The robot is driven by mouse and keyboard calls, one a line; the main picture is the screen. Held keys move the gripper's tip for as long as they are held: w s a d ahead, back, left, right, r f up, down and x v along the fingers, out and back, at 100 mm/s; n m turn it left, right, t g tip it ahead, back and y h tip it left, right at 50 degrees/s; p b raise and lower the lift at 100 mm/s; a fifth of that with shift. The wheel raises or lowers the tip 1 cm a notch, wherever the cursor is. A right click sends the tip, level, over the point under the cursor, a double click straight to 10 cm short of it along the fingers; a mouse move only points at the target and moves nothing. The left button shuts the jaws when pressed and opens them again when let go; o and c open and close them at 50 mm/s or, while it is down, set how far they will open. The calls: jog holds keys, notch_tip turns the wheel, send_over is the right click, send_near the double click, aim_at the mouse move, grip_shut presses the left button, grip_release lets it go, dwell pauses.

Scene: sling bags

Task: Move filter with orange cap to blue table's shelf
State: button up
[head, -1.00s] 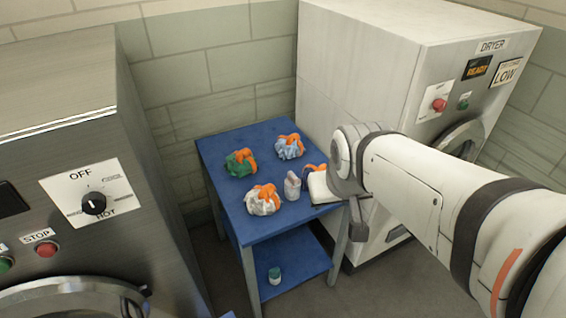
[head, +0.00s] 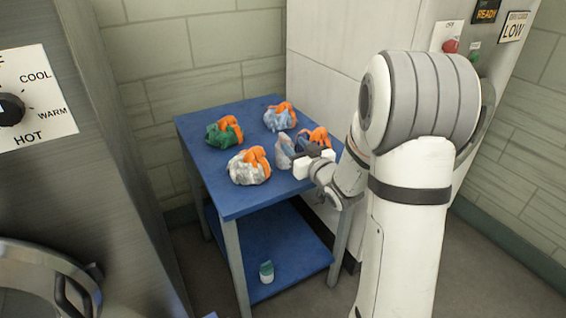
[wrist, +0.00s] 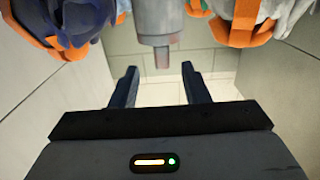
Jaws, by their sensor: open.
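The blue table (head: 222,190) has a blue lower shelf (head: 297,262). A pale grey item (head: 284,153) stands among the bags on its top. No orange cap shows on it, and I cannot tell if it is the filter. My gripper (head: 301,147) is at the table top's right side, close to this item and partly hidden by my wrist. In the wrist view, my gripper (wrist: 160,84) is open with nothing between its fingers. A grey cylinder (wrist: 150,18) with a narrower end is ahead of the fingers, apart from them.
Bags with orange parts surround the item: white (head: 246,170), green (head: 222,134), light blue (head: 280,118), and dark blue (head: 307,138) beside my gripper. A white container with a teal cap (head: 266,271) stands on the shelf's front. The rest of the shelf looks clear.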

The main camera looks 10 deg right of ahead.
aim_at(282, 133)
jog(key=x, duration=0.7)
jog(key=shift+w+a+r, duration=0.15)
jog(key=shift+w+a, duration=0.1)
jog(key=shift+a, duration=0.05)
jog(key=shift+c, duration=0.2)
grip_shut()
